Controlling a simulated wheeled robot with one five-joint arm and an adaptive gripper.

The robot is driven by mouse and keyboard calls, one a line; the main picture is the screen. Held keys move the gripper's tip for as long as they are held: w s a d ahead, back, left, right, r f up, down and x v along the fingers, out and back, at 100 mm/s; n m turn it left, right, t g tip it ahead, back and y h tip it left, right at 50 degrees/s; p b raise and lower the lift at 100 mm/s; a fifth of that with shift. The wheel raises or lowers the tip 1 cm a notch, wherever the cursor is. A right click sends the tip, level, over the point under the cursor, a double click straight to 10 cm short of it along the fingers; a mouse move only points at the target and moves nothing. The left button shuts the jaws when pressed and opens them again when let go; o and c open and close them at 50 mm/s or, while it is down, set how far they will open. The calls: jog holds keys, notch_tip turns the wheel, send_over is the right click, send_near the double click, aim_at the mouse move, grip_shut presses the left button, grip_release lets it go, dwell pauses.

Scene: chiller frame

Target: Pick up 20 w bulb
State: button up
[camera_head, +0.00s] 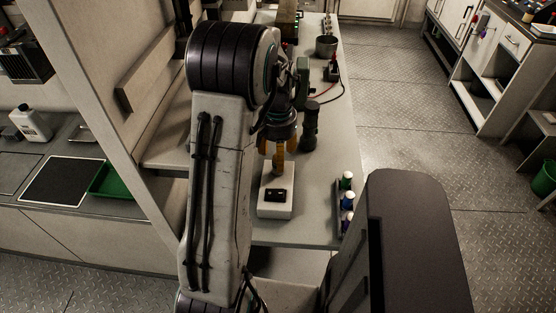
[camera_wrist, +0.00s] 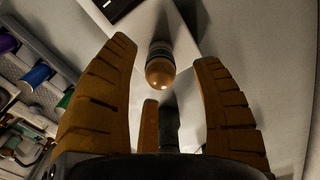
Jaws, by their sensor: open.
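A small bulb (camera_wrist: 160,68) with a rounded amber end and a dark ringed base shows in the wrist view. It lies between the tips of my gripper's fingers in that picture, over the edge of a white surface. I cannot tell how far it is from the fingers. My gripper (camera_wrist: 166,52) has orange-brown ridged fingers spread apart, with nothing held. In the head view my gripper (camera_head: 277,165) points down just above a white box with a dark display (camera_head: 276,213) on the bench. I cannot make out the bulb in the head view.
The bench (camera_head: 325,185) runs away from me. A dark upright cylinder (camera_head: 310,127) stands close right of my gripper. A rack with several coloured-capped vials (camera_head: 347,199) is at the bench's right edge. A grey pot (camera_head: 326,46) stands farther back. Open floor lies to the right.

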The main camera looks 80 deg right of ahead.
jog(key=shift+f, duration=1.15)
jog(key=shift+c, duration=0.2)
grip_shut()
jog(key=shift+r, duration=0.1)
